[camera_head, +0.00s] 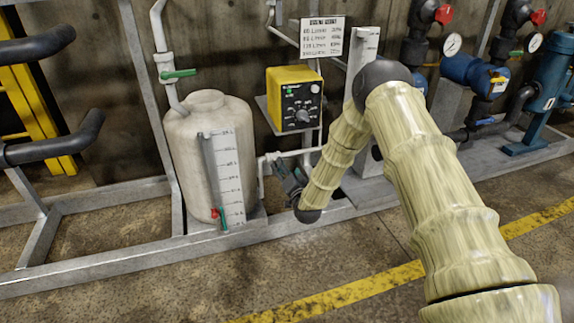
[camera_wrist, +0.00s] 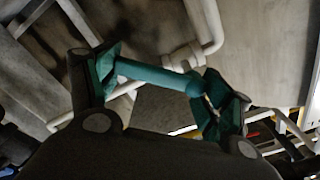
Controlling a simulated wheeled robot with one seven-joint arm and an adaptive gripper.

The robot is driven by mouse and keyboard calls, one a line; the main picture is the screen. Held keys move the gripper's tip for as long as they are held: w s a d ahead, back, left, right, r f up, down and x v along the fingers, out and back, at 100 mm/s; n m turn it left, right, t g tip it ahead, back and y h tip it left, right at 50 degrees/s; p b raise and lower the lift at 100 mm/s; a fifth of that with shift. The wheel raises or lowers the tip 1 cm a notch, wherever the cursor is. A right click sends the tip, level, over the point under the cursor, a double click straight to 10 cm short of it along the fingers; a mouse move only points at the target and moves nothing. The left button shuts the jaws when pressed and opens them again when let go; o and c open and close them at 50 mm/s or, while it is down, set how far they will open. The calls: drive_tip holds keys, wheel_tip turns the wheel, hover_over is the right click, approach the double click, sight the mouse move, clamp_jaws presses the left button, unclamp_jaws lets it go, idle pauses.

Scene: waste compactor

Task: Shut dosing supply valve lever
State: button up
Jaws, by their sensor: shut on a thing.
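My gripper (camera_head: 289,183) is low beside the right side of the white dosing tank (camera_head: 190,140), next to a white pipe. In the wrist view, a teal-green lever (camera_wrist: 158,76) lies between the two fingers of my gripper (camera_wrist: 162,84), crossing from the left fingertip to the right one. The gripper is shut on it. The lever's valve body is not clearly seen; a white pipe with a fitting (camera_wrist: 192,45) passes just behind. In the head view, the gripper and forearm hide the lever.
Another green lever (camera_head: 178,73) sits on the pipe above the tank. A small red and green valve (camera_head: 217,214) is at the tank gauge's foot. A yellow dosing pump (camera_head: 294,98) stands above my gripper. The grey frame rail (camera_head: 110,260) runs in front; the floor is clear.

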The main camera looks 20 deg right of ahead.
drive_tip(key=m, duration=0.2)
drive_tip(key=f+m, duration=0.1)
drive_tip(key=a+m, duration=0.1)
drive_tip(key=m, duration=0.1)
drive_tip(key=shift+f+m+p, duration=0.15)
drive_tip(key=shift+m+p, duration=0.15)
drive_tip(key=shift+a+f+m, duration=0.1)
drive_tip(key=shift+a+m, duration=0.15)
drive_tip(key=shift+m, duration=0.65)
drive_tip(key=shift+a+f+m, duration=0.1)
drive_tip(key=shift+a+m, duration=0.1)
drive_tip(key=shift+m, duration=0.7)
drive_tip(key=shift+a, duration=0.1)
drive_tip(key=o, duration=1.4)
drive_tip(key=shift+o, duration=0.2)
drive_tip(key=shift+s, duration=0.1)
drive_tip(key=s, duration=1.2)
drive_tip(key=shift+d, duration=0.25)
